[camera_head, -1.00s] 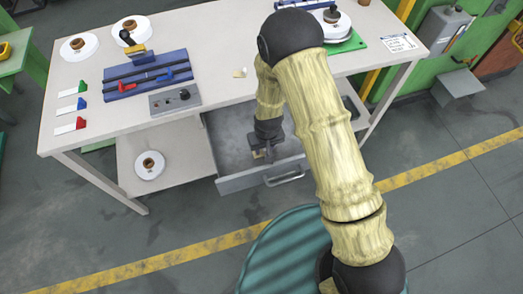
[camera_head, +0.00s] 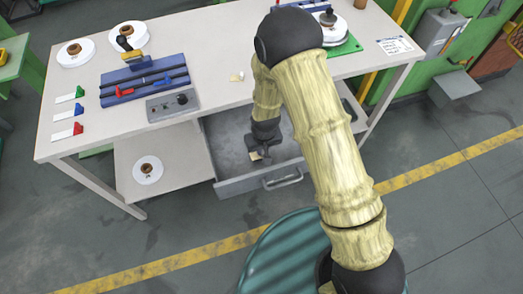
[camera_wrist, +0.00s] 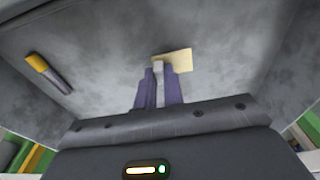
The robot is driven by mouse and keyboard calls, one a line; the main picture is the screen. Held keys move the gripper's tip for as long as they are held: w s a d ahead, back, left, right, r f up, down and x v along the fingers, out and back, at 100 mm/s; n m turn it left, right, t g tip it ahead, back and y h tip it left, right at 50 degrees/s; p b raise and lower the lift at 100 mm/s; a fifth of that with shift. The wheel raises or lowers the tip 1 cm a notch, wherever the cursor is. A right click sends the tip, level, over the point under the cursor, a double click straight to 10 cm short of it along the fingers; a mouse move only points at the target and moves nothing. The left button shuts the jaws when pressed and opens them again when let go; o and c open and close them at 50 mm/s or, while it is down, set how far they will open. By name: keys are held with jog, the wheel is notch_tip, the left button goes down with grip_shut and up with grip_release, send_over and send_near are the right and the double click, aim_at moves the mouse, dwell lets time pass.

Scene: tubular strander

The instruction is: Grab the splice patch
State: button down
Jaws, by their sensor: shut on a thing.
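The splice patch (camera_wrist: 181,60) is a flat, pale yellow rectangle in the wrist view, at the fingertips and reaching out to their right. It also shows in the head view as a small pale spot (camera_head: 255,156) in the open drawer (camera_head: 228,186). My gripper (camera_wrist: 159,70) is shut on the patch, low inside the drawer. The fingers hide part of its left end. In the head view my gripper (camera_head: 263,154) is small, and I cannot tell whether the patch is clear of the drawer floor.
A dark tool with a yellow end (camera_wrist: 48,73) lies left in the drawer. Grey drawer walls surround my gripper. The workbench (camera_head: 205,60) above holds a blue fixture (camera_head: 143,80), a grey control box (camera_head: 172,105) and white spools (camera_head: 76,52). A white reel (camera_head: 147,170) sits on the lower shelf.

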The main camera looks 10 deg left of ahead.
notch_tip(320, 180, up, 9)
jog(key=shift+s+d+f, duration=0.1)
jog(key=shift+f, duration=0.1)
dwell(0.6)
